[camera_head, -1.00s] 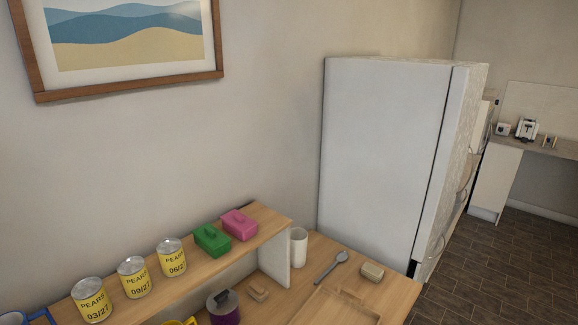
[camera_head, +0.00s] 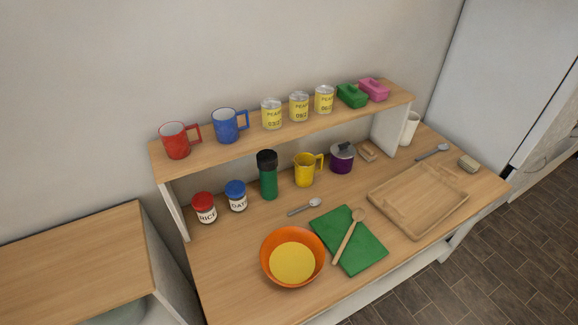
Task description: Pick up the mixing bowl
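The mixing bowl (camera_head: 268,277) is the orange bowl near the front of the wooden counter, left of the green cutting board. It stands upright, and its inside shows a yellow round surface. I cannot tell whether that is contents or the bowl's own inner bottom. Neither of my grippers shows in the head view.
A green board (camera_head: 365,256) with a wooden spoon (camera_head: 347,238) lies right beside the bowl. A metal spoon (camera_head: 303,207) lies behind it. A wooden tray (camera_head: 432,222) is at the right. Jars, a bottle and a yellow mug (camera_head: 304,171) stand under the loaded shelf (camera_head: 200,157).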

